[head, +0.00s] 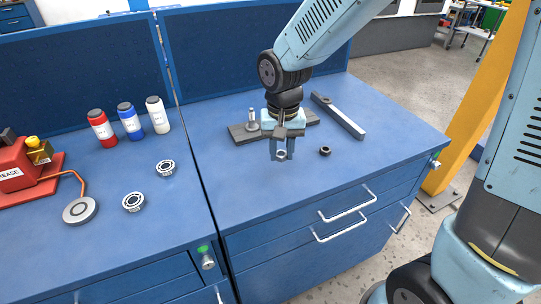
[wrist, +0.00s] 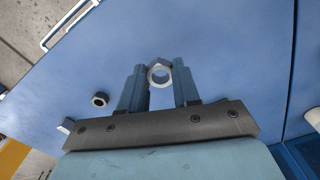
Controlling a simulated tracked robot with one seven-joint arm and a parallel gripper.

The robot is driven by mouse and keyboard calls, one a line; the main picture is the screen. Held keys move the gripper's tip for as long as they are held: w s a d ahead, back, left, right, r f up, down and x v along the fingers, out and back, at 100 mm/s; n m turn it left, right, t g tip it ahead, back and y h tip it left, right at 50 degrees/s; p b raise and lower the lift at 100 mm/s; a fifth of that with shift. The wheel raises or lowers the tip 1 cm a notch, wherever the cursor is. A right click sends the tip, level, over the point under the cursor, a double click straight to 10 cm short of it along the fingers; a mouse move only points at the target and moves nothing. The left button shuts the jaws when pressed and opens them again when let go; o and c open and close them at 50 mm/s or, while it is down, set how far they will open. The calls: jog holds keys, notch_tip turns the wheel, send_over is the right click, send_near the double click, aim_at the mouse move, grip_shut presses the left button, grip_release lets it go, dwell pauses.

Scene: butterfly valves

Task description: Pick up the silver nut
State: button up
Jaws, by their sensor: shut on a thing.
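The silver nut (wrist: 159,73) is a bright hexagonal ring between my fingertips in the wrist view. It also shows in the head view (head: 281,155), at the lower end of the fingers. My gripper (head: 282,153) points down over the right blue bench and is shut on the nut, with a finger on each side. In the wrist view my gripper (wrist: 159,75) has its blue fingers touching the nut's sides. I cannot tell whether the nut still touches the bench top.
A black nut (head: 325,151) lies just right of my gripper. Behind are a dark plate with an upright bolt (head: 252,122) and a long grey bar (head: 338,115). Two bearings, several bottles and a red grease unit (head: 20,168) stand on the left bench. The front bench top is clear.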

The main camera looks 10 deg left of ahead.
jog(key=s+d+r, duration=0.6)
jog(key=s, duration=0.3)
jog(key=shift+s+r, duration=0.3)
jog(key=shift+r, duration=0.1)
